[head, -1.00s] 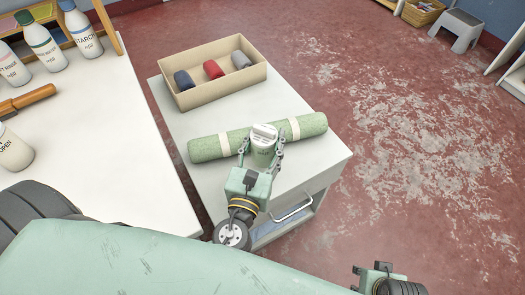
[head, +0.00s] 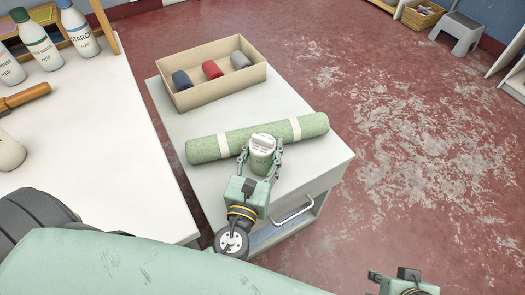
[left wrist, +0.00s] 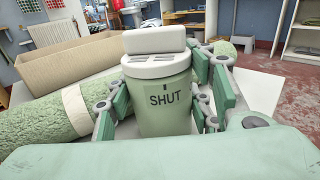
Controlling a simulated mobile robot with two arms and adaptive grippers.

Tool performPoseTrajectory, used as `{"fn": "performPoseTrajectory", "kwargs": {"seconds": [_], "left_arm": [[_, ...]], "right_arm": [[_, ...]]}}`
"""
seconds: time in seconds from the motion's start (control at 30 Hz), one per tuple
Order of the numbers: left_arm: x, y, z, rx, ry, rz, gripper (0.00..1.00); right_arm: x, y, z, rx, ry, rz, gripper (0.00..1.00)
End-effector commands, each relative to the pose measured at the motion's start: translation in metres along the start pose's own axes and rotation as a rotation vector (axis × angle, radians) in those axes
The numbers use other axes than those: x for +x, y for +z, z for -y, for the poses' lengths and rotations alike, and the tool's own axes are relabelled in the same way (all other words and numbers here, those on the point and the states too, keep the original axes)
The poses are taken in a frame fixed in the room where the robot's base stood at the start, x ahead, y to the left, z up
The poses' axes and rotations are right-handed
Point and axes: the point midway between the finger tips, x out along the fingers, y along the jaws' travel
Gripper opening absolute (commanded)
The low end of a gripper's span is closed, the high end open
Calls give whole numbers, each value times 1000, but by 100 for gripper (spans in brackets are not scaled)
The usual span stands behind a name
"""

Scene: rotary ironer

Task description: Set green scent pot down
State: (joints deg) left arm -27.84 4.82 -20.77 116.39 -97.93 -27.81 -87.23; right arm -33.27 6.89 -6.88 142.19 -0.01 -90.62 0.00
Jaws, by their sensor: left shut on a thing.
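The green scent pot (head: 262,155) has a white slotted lid. In the left wrist view the pot (left wrist: 163,105) stands upright and bears the word SHUT. My left gripper (head: 260,162) is shut on it, one finger on each side. The pot is over the white cabinet top (head: 320,165), just in front of a rolled green towel (head: 270,136) with two pale bands. I cannot tell whether its base touches the top. My right gripper (head: 400,280) is only partly in view at the bottom edge, and its fingers are not clear.
A cardboard box (head: 205,93) with several rolled cloths stands behind the towel. At left, a white table (head: 100,150) holds bottles (head: 37,42), a wooden-handled tool (head: 25,97) and a pale pot (head: 10,152). The cabinet top is clear right of the pot.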

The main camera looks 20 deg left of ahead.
Motion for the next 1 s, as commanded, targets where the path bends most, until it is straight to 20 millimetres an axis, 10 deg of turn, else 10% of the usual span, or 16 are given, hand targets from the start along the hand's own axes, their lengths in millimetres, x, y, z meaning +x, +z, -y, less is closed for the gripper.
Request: {"fn": "performPoseTrajectory", "kwargs": {"seconds": [0.13,0.17,0.33,0.73,1.0], "left_arm": [[0,-4,0,1,0,1,17],[0,-3,0,1,0,0,51],[0,-3,0,1,0,0,66],[0,3,0,0,1,0,67],[-49,-3,0,4,-3,-5,67]], "right_arm": [[4,1,0,0,0,0,29],[3,1,0,0,0,0,29],[2,1,0,0,0,1,29],[-2,0,0,0,0,1,29],[8,2,0,0,0,0,29]]}}
